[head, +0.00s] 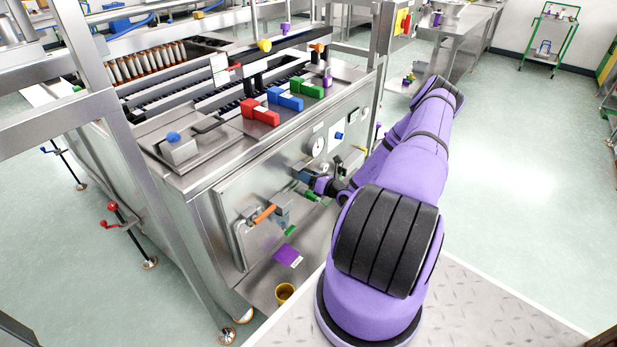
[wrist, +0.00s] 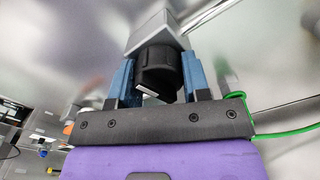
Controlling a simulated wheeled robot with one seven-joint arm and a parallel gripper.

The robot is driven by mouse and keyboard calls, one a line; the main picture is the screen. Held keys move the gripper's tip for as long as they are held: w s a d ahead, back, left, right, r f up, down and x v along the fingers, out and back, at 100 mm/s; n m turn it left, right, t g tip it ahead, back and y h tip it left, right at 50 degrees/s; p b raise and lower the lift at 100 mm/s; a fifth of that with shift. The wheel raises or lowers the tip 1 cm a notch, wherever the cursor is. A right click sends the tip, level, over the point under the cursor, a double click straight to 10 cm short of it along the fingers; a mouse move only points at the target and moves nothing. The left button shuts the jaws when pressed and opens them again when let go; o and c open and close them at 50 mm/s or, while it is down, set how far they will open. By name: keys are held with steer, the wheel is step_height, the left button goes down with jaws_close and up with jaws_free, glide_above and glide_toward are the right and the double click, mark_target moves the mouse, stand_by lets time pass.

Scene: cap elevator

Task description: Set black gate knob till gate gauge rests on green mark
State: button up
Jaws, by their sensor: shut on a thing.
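The black knob (wrist: 157,68) shows in the wrist view, mounted on a grey metal block (wrist: 158,33). It carries a white mark on its lower face. The two blue fingers of my gripper (wrist: 160,78) stand on either side of it, shut on it. In the head view my gripper (head: 309,178) is at the front panel of the machine, and the knob is hidden there. A round white gauge (head: 317,145) sits on the panel above my gripper. Its needle and any green mark are too small to read, and I cannot tell whether it is the gate gauge.
An orange handle (head: 264,214) is on the panel to the left of my gripper. Red (head: 260,112), blue (head: 285,98) and green (head: 306,87) blocks sit on the machine top. The floor to the right is clear.

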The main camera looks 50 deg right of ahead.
steer(key=shift+m, duration=0.9)
steer(key=o, duration=0.9)
steer(key=shift+s, duration=0.1)
steer(key=s, duration=1)
steer(key=shift+s+d, duration=0.3)
steer(key=shift+d, duration=0.1)
